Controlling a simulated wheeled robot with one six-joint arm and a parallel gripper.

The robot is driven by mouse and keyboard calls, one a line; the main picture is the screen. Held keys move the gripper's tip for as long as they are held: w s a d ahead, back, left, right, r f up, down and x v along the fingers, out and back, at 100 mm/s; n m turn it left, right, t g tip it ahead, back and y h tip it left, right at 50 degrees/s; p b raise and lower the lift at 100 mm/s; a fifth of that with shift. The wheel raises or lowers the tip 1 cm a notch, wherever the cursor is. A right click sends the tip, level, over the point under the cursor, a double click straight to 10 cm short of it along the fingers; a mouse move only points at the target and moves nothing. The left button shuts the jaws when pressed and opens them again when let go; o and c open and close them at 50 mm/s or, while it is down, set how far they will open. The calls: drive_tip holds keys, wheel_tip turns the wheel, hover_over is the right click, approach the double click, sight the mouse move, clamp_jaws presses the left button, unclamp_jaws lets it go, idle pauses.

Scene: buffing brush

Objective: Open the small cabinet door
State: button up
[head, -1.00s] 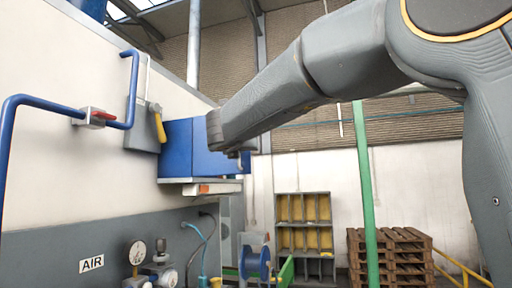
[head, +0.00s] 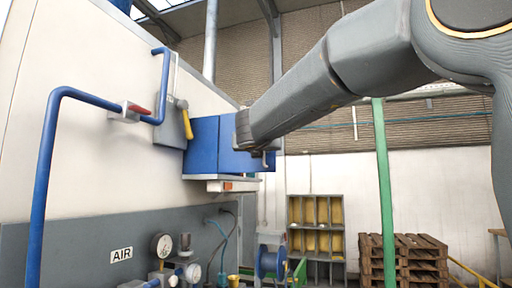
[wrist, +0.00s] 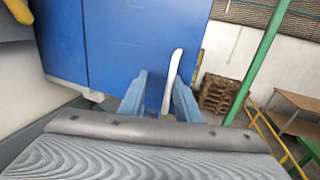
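The small blue cabinet (head: 203,146) is mounted on the left wall in the head view, partly hidden by my arm. In the wrist view its blue door (wrist: 143,38) fills the upper middle and looks shut, with a vertical seam at its left. A pale upright handle (wrist: 173,72) stands near the door's right edge. My gripper (wrist: 158,92) is open, its two blue-grey fingers apart at the door. The handle shows between them, closer to the right finger. I cannot tell whether either finger touches it. In the head view the fingers are mostly hidden behind my arm.
A blue pipe (head: 50,170) with a red-handled valve runs along the left wall. A grey box with a yellow lever (head: 186,120) is beside the cabinet. A shelf rack (head: 316,238), stacked pallets (head: 405,258) and a green post (head: 384,190) stand behind.

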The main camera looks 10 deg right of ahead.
drive_tip(key=shift+s+r, duration=0.1)
idle(0.5)
drive_tip(key=b+v, duration=0.2)
drive_tip(key=v, duration=0.5)
drive_tip(key=shift+s, duration=0.45)
